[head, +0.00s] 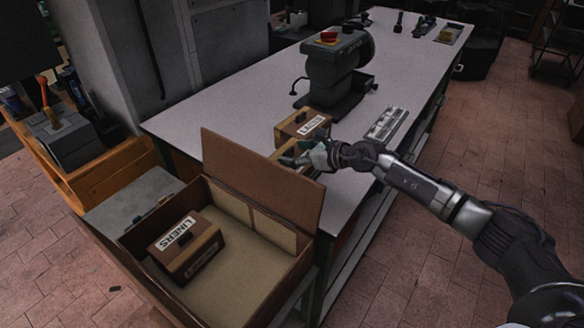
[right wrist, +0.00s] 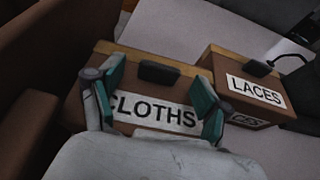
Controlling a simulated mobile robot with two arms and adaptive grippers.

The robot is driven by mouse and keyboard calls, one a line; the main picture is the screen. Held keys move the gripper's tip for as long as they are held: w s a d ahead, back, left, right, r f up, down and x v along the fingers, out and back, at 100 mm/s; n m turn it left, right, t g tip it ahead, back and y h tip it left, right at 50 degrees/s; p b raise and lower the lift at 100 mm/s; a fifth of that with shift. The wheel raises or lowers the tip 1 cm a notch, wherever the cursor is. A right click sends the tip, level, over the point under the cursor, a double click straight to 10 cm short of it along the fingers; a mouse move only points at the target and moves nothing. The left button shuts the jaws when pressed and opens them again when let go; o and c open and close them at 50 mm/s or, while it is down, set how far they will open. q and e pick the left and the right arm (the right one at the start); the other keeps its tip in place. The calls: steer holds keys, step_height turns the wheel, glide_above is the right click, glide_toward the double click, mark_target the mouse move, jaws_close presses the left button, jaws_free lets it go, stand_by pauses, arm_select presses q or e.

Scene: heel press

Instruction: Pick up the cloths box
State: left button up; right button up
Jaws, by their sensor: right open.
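The cloths box (right wrist: 150,112) is brown, with a tan strip along its top, a dark knob and a white CLOTHS label. In the head view the cloths box (head: 284,147) stands at the near end of the grey table, partly hidden by my right gripper (head: 300,158). In the right wrist view my right gripper (right wrist: 158,82) is open, its two teal fingers spread in front of the box around the knob and label. No hold on the box shows, and I cannot tell whether the fingers touch it. My left gripper is not in view.
A similar LACES box (right wrist: 255,88) stands close beside the cloths box; it also shows in the head view (head: 300,128). A large open carton (head: 235,285) holds a LINERS box (head: 186,248) in front. A dark press (head: 335,70) stands farther back on the table (head: 235,105).

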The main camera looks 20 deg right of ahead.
steer(key=shift+w+a+f, duration=0.3)
steer(key=shift+w+a, duration=0.15)
steer(key=shift+w, duration=0.05)
steer(key=shift+s, duration=0.1)
steer(key=shift+c, duration=1)
jaws_close()
steer(key=shift+r, duration=0.15)
